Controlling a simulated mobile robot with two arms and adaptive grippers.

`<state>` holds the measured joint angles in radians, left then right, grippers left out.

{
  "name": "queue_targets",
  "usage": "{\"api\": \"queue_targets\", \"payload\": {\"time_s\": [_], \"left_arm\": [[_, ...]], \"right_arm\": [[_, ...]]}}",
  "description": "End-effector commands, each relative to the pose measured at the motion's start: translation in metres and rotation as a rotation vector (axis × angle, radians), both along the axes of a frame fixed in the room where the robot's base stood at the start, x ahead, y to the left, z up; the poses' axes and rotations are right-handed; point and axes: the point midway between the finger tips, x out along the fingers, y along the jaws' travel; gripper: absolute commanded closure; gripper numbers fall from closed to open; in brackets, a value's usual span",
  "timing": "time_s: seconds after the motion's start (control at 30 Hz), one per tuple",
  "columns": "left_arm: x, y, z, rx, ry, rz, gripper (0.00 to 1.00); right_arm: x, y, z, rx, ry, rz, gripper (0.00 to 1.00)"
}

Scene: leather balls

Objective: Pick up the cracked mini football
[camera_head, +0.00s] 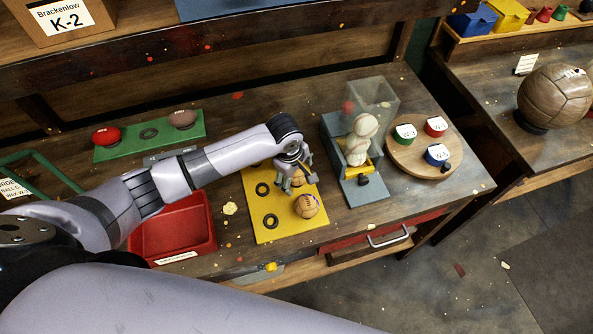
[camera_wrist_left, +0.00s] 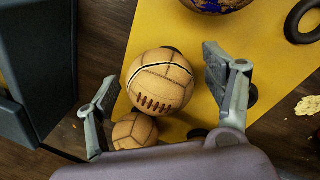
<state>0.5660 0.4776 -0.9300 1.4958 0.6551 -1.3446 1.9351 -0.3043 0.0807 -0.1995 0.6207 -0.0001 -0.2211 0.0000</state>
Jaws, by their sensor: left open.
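A tan laced ball (camera_wrist_left: 160,82) with a dark, pale-edged split across its panels sits on the yellow board (camera_head: 252,219); it looks like the cracked mini football. My left gripper (camera_head: 295,179) is open above it, and in the wrist view the left gripper (camera_wrist_left: 160,70) has one finger on each side of the ball, with no clear contact. In the head view the gripper mostly hides this ball. A smaller-looking tan ball (camera_wrist_left: 134,130) lies close beside it. A ball with blue marks (camera_head: 307,206) lies nearer the board's front edge. My right gripper is not in view.
Black rings (camera_head: 271,221) lie on the yellow board. A blue-grey stand (camera_head: 347,185) with a clear cover and white balls stands close on the right. A red tray (camera_head: 173,232) is at left. A round wooden board (camera_head: 405,160) with small tubs is farther right.

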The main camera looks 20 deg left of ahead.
Motion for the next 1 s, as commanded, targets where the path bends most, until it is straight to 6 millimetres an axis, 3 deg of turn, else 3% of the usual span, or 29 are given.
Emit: {"api": "queue_targets", "payload": {"time_s": [0.23,1.0], "left_arm": [[0.0008,-0.0003,-0.0021,-0.001,-0.002,0.0,0.24],[0.0005,-0.0002,-0.0017,0.0,-0.001,0.0,0.76]], "right_arm": [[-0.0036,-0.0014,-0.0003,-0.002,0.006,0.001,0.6],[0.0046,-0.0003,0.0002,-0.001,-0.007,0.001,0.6]]}}
